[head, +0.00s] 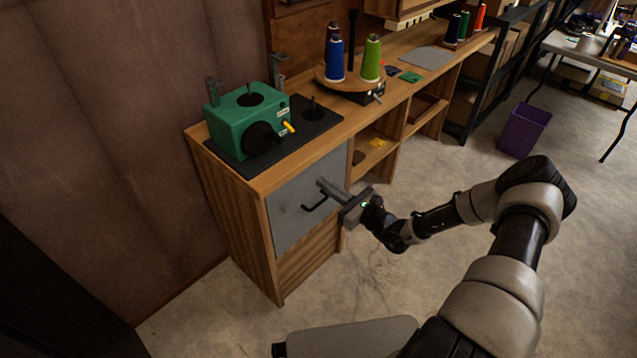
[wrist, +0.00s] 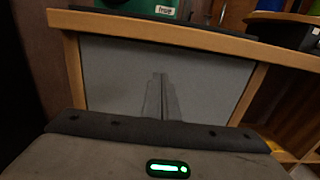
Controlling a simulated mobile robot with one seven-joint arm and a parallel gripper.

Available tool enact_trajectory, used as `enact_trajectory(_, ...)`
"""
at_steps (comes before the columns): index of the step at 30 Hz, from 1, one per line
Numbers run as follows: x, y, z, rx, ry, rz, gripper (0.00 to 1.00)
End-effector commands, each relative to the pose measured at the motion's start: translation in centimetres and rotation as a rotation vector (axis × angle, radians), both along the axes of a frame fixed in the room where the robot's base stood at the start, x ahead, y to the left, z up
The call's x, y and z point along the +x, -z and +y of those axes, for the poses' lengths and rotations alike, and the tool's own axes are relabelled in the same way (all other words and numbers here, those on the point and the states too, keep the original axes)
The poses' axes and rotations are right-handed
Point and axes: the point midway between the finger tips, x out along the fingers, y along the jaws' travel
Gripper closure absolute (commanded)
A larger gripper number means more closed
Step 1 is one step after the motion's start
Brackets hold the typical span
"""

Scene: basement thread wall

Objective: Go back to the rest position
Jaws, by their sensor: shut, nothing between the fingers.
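My gripper (head: 322,188) is shut and empty. It is held in front of the grey panel (head: 287,217) of the wooden workbench, near the dark bar handle (head: 315,204). I cannot tell whether the fingers touch the panel or handle. In the wrist view the closed fingers (wrist: 160,80) point at the grey panel (wrist: 110,75), below the bench's wooden top edge (wrist: 150,30). My arm reaches in from the lower right, bent at the elbow.
On the bench stand a green machine (head: 247,119) on a black mat and a round stand with a blue spool (head: 334,59) and a green spool (head: 370,59). A purple bin (head: 524,130) stands on the floor. The floor right of the bench is largely clear.

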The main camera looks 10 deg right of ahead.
Motion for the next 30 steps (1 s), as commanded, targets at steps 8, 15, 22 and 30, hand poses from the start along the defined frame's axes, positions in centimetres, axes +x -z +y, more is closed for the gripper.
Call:
enact_trajectory(8, -5.2, -0.1, -4.1, 0.000, 0.003, 0.003, 1.00)
enact_trajectory(15, -7.2, 0.0, -5.6, 0.000, 0.001, 0.003, 1.00)
enact_trajectory(22, -7.4, 0.0, -5.7, -0.003, -0.005, 0.001, 1.00)
enact_trajectory(30, -8.7, -5.3, -2.3, -0.250, -0.301, -0.075, 1.00)
